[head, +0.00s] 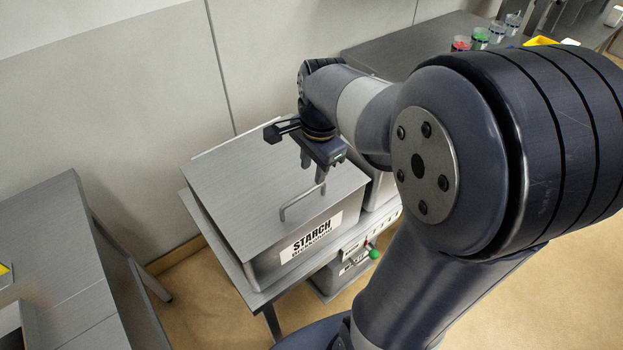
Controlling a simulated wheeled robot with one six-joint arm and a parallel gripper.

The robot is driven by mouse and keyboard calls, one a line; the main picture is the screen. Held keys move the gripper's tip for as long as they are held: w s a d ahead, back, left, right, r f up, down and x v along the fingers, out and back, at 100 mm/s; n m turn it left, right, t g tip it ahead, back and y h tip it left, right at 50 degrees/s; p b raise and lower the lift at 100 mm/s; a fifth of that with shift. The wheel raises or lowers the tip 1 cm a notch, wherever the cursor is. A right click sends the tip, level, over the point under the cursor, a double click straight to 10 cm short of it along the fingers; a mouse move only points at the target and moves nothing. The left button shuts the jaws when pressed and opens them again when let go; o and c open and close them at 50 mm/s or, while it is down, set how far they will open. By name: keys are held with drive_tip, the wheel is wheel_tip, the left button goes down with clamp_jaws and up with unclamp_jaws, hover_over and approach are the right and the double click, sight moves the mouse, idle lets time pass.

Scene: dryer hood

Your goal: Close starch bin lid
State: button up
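The starch bin (262,268) is a grey metal box with a white "STARCH" label (311,237) on its front. Its flat grey lid (245,185) lies over the top and looks level or nearly so. I cannot tell whether a small gap remains under it. A thin bent handle (284,213) stands near the lid's front edge. My gripper (313,178) points down above the lid, just behind the handle. Its two fingers are apart with nothing between them. Whether a fingertip touches the lid or handle is unclear.
The bin stands on a grey metal stand (226,263) against the wall. Another grey container (378,190) is to its right, partly hidden by my arm. A green knob (375,254) sticks out below. A metal table (60,240) stands left; a counter (400,50) with cups is behind.

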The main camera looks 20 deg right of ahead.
sight(310, 193)
wheel_tip(310, 193, up, 3)
drive_tip(key=shift+s+f, duration=0.1)
drive_tip(key=shift+s, duration=0.05)
drive_tip(key=f, duration=0.7)
drive_tip(key=w+f, duration=0.1)
drive_tip(key=f, duration=0.2)
drive_tip(key=shift+w+a+f, duration=0.1)
drive_tip(key=shift+a+f, duration=0.1)
drive_tip(key=shift+w+r+p, duration=0.3)
drive_tip(key=shift+r+p, duration=0.45)
drive_tip(key=shift+p, duration=0.05)
drive_tip(key=shift+w+a+r, duration=0.1)
drive_tip(key=shift+r, duration=0.35)
